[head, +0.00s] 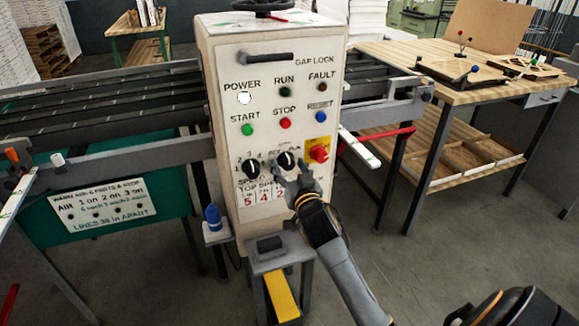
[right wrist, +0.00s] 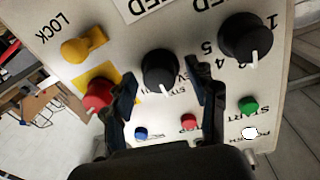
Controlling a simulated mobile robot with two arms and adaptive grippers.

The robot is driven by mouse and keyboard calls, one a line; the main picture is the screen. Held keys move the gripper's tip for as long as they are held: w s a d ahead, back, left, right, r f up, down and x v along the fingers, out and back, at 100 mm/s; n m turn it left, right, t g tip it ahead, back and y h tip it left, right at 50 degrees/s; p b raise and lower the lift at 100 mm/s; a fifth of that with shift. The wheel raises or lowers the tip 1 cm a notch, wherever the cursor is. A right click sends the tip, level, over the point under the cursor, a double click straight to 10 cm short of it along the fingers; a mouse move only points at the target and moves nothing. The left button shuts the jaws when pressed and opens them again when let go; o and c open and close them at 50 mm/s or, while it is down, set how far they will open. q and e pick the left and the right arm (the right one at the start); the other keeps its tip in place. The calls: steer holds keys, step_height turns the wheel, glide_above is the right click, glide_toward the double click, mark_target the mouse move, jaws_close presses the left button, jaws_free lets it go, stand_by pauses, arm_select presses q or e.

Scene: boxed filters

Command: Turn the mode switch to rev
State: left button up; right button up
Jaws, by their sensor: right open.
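The mode switch appears to be the black middle knob (head: 287,160) low on the white control panel (head: 225,75). It also shows in the right wrist view (right wrist: 158,68), with its white pointer line toward the picture's bottom. The labels around it are partly hidden and too small to read surely. My right gripper (head: 292,174) is open in front of the panel. In the right wrist view its fingers (right wrist: 162,80) stand on either side of the knob, with gaps visible; I cannot tell whether either touches. My left gripper is not in view.
A numbered black speed knob (head: 250,168) is left of the switch, and a red knob on a yellow plate (head: 319,152) is close on the right. Start (head: 247,130), stop (head: 285,124) and reset (head: 320,117) buttons are above. A wooden workbench (head: 440,125) stands right.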

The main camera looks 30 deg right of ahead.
steer(key=c, duration=1.2)
steer(key=shift+o, duration=0.2)
steer(key=n+p, duration=0.1)
steer(key=n, duration=0.2)
steer(key=shift+r+n, duration=0.1)
steer(key=shift+n, duration=0.2)
steer(key=n+p, duration=0.1)
steer(key=n, duration=0.4)
steer(key=shift+n, duration=0.3)
steer(key=shift+t, duration=0.3)
steer(key=o, duration=1.2)
steer(key=shift+c, duration=0.2)
